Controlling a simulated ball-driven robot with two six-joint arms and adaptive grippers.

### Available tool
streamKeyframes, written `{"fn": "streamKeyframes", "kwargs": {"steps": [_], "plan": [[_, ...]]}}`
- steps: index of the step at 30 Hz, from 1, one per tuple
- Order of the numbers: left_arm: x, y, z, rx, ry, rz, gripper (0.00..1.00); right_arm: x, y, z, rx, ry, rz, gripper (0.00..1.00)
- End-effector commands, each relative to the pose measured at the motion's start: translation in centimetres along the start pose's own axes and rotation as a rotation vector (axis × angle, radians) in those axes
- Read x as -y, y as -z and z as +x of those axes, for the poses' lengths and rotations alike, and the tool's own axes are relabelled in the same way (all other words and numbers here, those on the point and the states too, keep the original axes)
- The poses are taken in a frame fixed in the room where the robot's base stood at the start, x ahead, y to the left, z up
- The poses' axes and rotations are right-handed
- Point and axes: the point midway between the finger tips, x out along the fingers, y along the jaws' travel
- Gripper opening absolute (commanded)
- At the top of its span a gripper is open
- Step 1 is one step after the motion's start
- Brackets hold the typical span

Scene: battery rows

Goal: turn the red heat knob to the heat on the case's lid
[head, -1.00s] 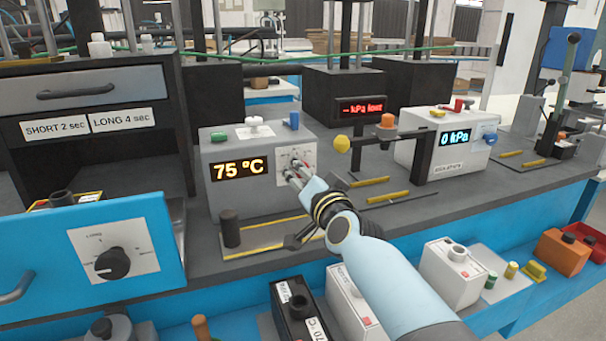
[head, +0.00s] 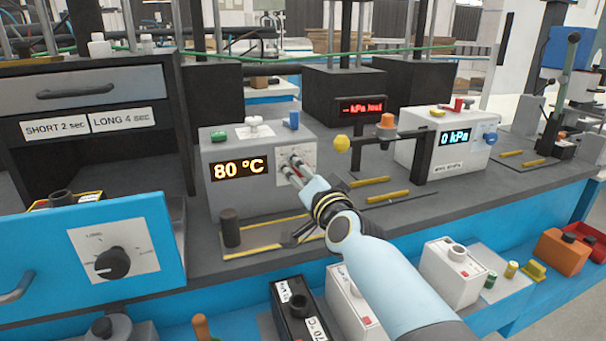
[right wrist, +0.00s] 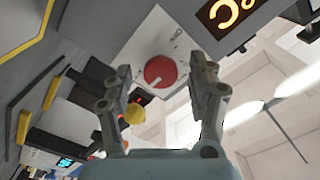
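The grey heater box (head: 230,195) has an orange display (head: 240,170) reading 80 °C. In the right wrist view its red knob (right wrist: 160,71) sits on a white dial plate (right wrist: 150,45), with a white pointer mark toward the lower left. My right gripper (right wrist: 165,85) is open, a finger on each side of the knob with gaps visible. In the head view this gripper (head: 289,165) is at the dial plate and hides most of the knob. A black case (head: 284,318) in front has a lid label (head: 316,328) reading 70 °C. My left gripper is out of view.
A blue drawer (head: 40,250) with a black knob (head: 112,263) stands at left. A white box (head: 415,150) reading 0 kPa and a yellow ball (head: 342,142) are to the right. White cases (head: 350,310) stand in front beneath my right arm.

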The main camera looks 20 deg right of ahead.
Motion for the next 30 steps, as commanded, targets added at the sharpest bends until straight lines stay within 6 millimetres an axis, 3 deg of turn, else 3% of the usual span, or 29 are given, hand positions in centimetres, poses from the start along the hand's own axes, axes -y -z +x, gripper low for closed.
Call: {"fn": "streamKeyframes", "kwargs": {"steps": [10, 21, 30], "plan": [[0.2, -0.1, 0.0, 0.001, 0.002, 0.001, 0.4, 0.0, -0.1, -1.0, 0.001, 0.0, -0.002, 0.58], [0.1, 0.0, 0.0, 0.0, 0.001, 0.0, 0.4, -0.1, -0.1, -8.9, 0.001, -0.002, 0.001, 0.58], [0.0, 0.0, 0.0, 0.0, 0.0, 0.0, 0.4, 0.0, 0.0, -11.9, 0.0, -0.001, 0.0, 0.58]]}}
